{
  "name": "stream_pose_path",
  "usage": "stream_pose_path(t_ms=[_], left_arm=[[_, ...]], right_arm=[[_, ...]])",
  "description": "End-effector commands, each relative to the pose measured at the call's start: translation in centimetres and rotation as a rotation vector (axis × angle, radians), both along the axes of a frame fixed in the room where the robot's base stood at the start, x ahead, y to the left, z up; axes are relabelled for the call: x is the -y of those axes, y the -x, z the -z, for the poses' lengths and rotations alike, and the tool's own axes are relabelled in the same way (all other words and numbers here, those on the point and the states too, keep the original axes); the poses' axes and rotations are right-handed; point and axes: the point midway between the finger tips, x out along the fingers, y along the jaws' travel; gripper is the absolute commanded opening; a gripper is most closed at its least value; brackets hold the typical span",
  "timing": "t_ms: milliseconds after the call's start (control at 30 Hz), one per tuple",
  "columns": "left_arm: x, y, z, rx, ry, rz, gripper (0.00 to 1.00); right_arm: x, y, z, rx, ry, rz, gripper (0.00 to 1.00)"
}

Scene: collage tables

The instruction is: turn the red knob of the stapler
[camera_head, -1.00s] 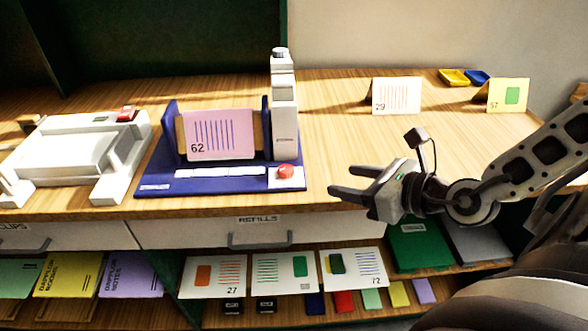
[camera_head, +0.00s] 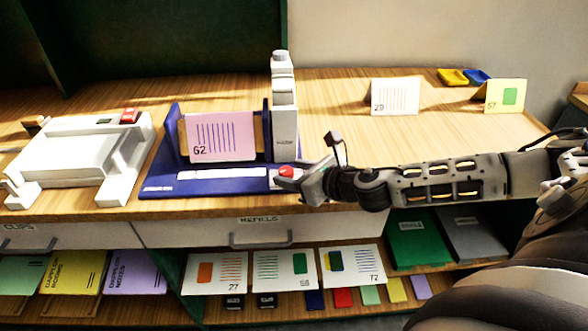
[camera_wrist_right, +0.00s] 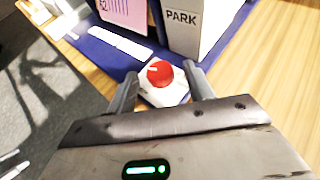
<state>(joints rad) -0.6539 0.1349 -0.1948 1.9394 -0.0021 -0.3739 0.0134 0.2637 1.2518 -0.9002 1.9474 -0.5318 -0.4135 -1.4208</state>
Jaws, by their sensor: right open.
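The stapler has a blue base (camera_head: 200,183) and a white upright column (camera_head: 284,120), and stands on the wooden table. Its red knob (camera_head: 286,171) sits on a white block at the base's front right corner. In the right wrist view the red knob (camera_wrist_right: 160,73) shows a white pointer mark. My right gripper (camera_head: 290,186) is open at the knob, partly covering its white block. In the wrist view its fingers (camera_wrist_right: 160,88) lie on either side of the white block, with the knob between and slightly beyond them. I cannot tell whether they touch it. My left gripper is not in view.
A pink card (camera_head: 221,136) marked 62 stands in the stapler. A white machine (camera_head: 75,155) is at the left. A white card (camera_head: 396,97) and a yellow card (camera_head: 505,96) stand at the back right. Drawers and a shelf with booklets lie below the table edge.

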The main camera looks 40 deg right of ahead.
Motion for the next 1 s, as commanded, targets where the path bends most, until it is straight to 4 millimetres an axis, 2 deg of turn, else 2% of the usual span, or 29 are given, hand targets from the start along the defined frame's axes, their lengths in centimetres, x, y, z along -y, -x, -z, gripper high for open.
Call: stream_pose_path(t_ms=[267, 367, 433, 467, 767, 1000], left_arm=[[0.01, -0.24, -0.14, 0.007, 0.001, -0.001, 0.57], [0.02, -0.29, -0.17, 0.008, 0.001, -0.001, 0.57], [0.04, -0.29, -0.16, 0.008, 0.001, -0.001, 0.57], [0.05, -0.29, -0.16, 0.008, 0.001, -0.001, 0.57], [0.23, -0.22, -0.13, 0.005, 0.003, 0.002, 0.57], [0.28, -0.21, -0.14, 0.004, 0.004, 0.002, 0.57]], right_arm=[[-0.1, -0.15, 0.12, -0.001, 0.0, -0.001, 0.52], [-0.08, -0.14, 0.12, -0.001, 0.0, -0.001, 0.3], [-0.07, -0.13, 0.12, -0.001, 0.0, -0.001, 0.1], [-0.07, -0.14, 0.11, -0.001, 0.0, -0.001, 0.07], [-0.17, -0.12, 0.1, -0.001, -0.003, 0.024, 0.08], [-0.54, -0.08, 0.08, -0.001, -0.005, 0.139, 0.08]])
